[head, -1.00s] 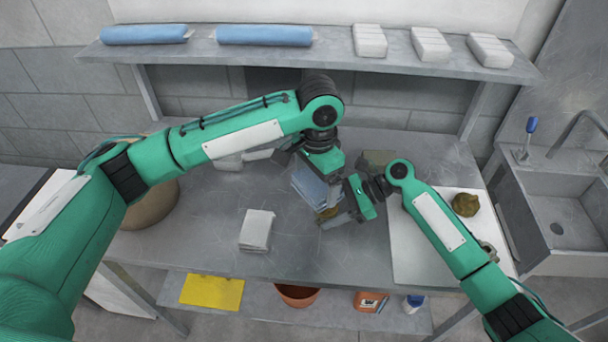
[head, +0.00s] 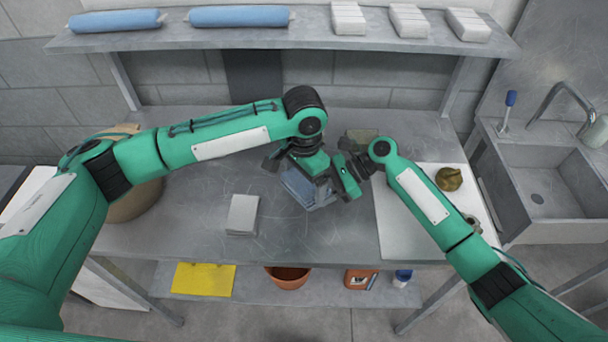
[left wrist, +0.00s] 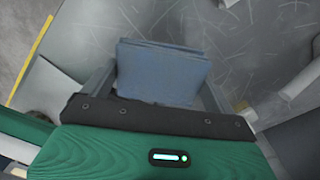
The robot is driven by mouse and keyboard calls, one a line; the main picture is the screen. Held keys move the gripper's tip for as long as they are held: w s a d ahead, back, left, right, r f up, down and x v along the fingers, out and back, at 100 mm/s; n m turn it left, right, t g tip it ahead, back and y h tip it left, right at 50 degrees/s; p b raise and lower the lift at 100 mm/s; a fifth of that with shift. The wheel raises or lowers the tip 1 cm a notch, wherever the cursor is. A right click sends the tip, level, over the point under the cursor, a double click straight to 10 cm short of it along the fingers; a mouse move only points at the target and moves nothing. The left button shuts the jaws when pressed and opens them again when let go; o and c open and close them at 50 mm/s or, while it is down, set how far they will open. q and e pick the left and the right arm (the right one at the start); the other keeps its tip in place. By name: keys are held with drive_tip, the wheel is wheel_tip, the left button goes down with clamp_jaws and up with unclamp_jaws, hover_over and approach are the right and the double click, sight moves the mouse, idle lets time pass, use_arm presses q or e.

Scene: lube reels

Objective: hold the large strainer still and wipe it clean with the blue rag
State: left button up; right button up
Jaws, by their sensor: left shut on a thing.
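The blue rag (head: 297,188) is folded and held in my left gripper (head: 305,183), low over the middle of the bench. In the left wrist view the rag (left wrist: 163,72) fills the space between the two grey fingers of my left gripper (left wrist: 160,85). My right gripper (head: 338,185) is beside the rag on its right, very close to my left gripper. Its fingers are partly hidden, so I cannot tell whether they are open or shut. I cannot make out the large strainer clearly; the grippers and rag cover that area.
A white folded stack (head: 242,214) lies on the grey bench (head: 190,240). A white board (head: 400,240) at right bears a brownish lump (head: 448,179). A brown round container (head: 135,205) stands at left, partly behind my arm. A sink (head: 545,190) is at far right, a shelf (head: 300,38) behind.

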use_arm(q)
drive_tip(key=shift+f, duration=0.4)
idle(0.4)
drive_tip(key=shift+w+a, duration=0.45)
drive_tip(key=shift+w, duration=0.1)
drive_tip(key=shift+s+d+f, duration=0.1)
drive_tip(key=shift+s+d, duration=0.85)
drive_tip(key=shift+s, duration=0.2)
drive_tip(key=shift+w+a, duration=1)
drive_tip(key=shift+w, duration=0.15)
drive_tip(key=shift+s+d, duration=0.95)
drive_tip(key=shift+s, duration=0.15)
drive_tip(key=shift+w+a, duration=0.95)
drive_tip(key=shift+w, duration=0.2)
idle(1.8)
